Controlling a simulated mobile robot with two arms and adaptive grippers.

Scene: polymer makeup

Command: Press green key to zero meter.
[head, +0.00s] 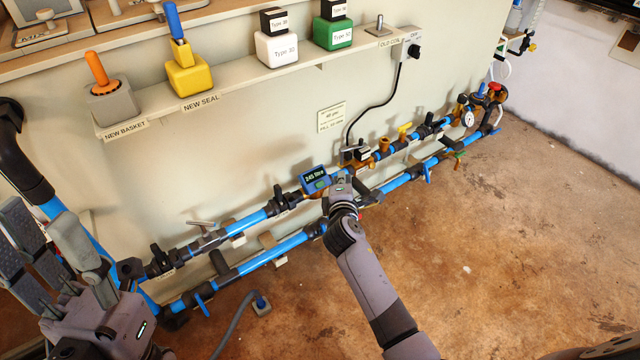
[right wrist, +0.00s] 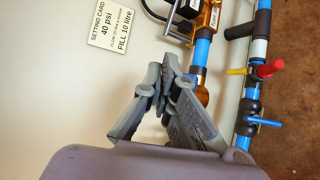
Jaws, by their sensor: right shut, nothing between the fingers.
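The blue meter (head: 314,179) sits on the upper blue pipe along the wall. Its dark display shows green digits and "litre"; the digits are too small to read surely. The green key (head: 321,184) shows on its face below the display. My right gripper (head: 338,187) is just right of the meter, shut and empty; whether it touches the meter I cannot tell. In the right wrist view its fingertips (right wrist: 160,78) meet, and the meter does not show there. My left gripper (head: 55,245) is at the lower left, fingers apart and empty, far from the meter.
A setting card (head: 331,118) is on the wall above the pipes. The lower pipe (head: 400,179) runs alongside, with valves and a red handle (right wrist: 270,69). A shelf (head: 240,87) above holds a yellow seal block (head: 188,75) and other blocks. The brown floor is clear at right.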

